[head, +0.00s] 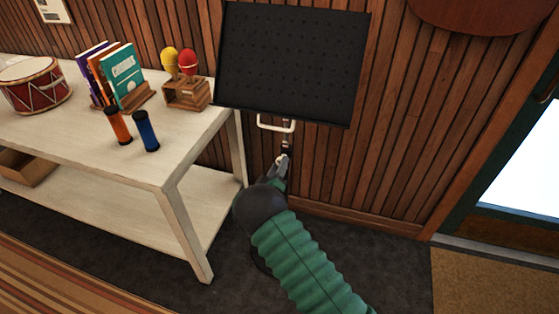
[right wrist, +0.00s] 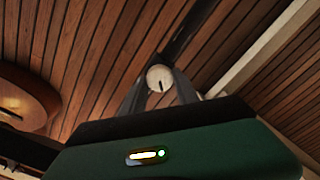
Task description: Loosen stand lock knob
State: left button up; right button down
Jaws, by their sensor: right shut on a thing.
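The black perforated music stand desk (head: 291,65) stands in front of the wood wall, with a pale handle-like bar (head: 276,124) below it. My right gripper (head: 283,161) is under the desk at the stand's post, shut on the lock knob. In the right wrist view the round, cream lock knob (right wrist: 159,78) with a dark slot mark sits between the fingertips of my gripper (right wrist: 160,88). The dark stand post (right wrist: 190,35) runs up behind it. My green right arm hides the lower stand. My left gripper is not in view.
A whitewashed table (head: 150,165) stands left of the stand, its corner close to my right arm. It holds a red drum (head: 34,84), books (head: 124,76), maracas (head: 188,64) and two shakers (head: 146,131). Open floor and a doormat (head: 490,281) lie to the right.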

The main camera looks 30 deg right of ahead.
jog(key=shift+w+a+f+n+p, duration=0.1)
jog(key=shift+n+p, duration=0.45)
jog(key=shift+n, duration=1.15)
jog(key=shift+s+a+f+n+p, duration=0.15)
jog(key=shift+n+p, duration=0.4)
jog(key=shift+n, duration=1.15)
jog(key=shift+w+a+f+n+p, duration=0.15)
jog(key=shift+n+p, duration=0.4)
jog(key=shift+n, duration=1.15)
jog(key=shift+d, duration=0.1)
jog(key=c, duration=1.3)
grip_release()
jog(key=o, duration=0.4)
jog(key=shift+r, duration=0.1)
jog(key=shift+c, duration=0.2)
jog(key=shift+r, duration=0.1)
